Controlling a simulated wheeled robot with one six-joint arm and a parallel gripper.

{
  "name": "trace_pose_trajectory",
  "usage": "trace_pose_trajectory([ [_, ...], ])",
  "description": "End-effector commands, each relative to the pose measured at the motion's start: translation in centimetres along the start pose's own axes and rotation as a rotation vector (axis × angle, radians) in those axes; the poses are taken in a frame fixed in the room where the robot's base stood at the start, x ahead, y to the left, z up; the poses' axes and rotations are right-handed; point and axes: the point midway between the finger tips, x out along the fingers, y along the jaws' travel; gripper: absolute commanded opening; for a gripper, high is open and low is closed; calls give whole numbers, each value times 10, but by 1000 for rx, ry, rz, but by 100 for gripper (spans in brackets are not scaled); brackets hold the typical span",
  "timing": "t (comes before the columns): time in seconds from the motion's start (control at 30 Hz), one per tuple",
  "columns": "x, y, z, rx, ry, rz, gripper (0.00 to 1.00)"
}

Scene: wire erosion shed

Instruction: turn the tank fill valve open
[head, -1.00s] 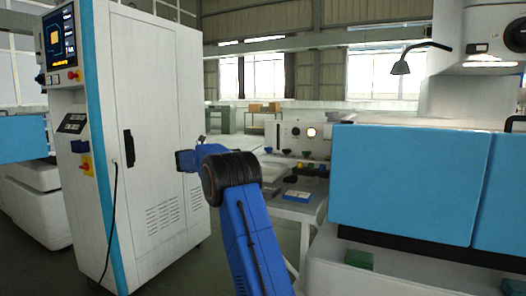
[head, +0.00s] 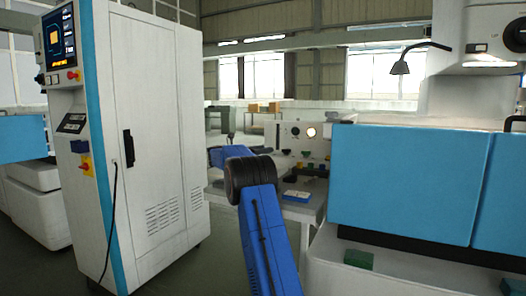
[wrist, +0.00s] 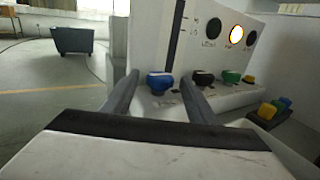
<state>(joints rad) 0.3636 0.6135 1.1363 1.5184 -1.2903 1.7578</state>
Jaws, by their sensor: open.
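A white panel (wrist: 212,55) in the wrist view carries a row of valve knobs: blue (wrist: 159,82), black (wrist: 203,78), green (wrist: 231,76) and yellow (wrist: 248,79). Their labels are too small to read, so I cannot tell which one is the tank fill valve. My gripper (wrist: 161,88) is open and empty. Its two dark fingers stand on either side of the blue knob in the picture; I cannot tell how far beyond the tips it lies.
One round lamp (wrist: 237,34) on the panel is lit, between dark circles. Coloured blocks (wrist: 274,108) lie right of the panel. A tall white cabinet (head: 165,120) stands left, and a blue-fronted machine (head: 410,185) stands close on the right. A blue box (head: 297,196) lies on the table.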

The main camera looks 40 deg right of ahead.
Motion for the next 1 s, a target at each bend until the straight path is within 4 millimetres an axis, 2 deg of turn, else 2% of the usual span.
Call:
trace_pose_trajectory([
  [0.27, 2, 0, 0, 0, 0, 0, 53],
  [0.3, 2, 0, 0, -1, 0, 0, 50],
  [0.47, 2, 0, 0, 0, 0, 0, 12],
  [0.77, 2, -1, 0, -1, -2, 23, 12],
  [1.0, 4, -6, 2, -1, -2, 137, 11],
])
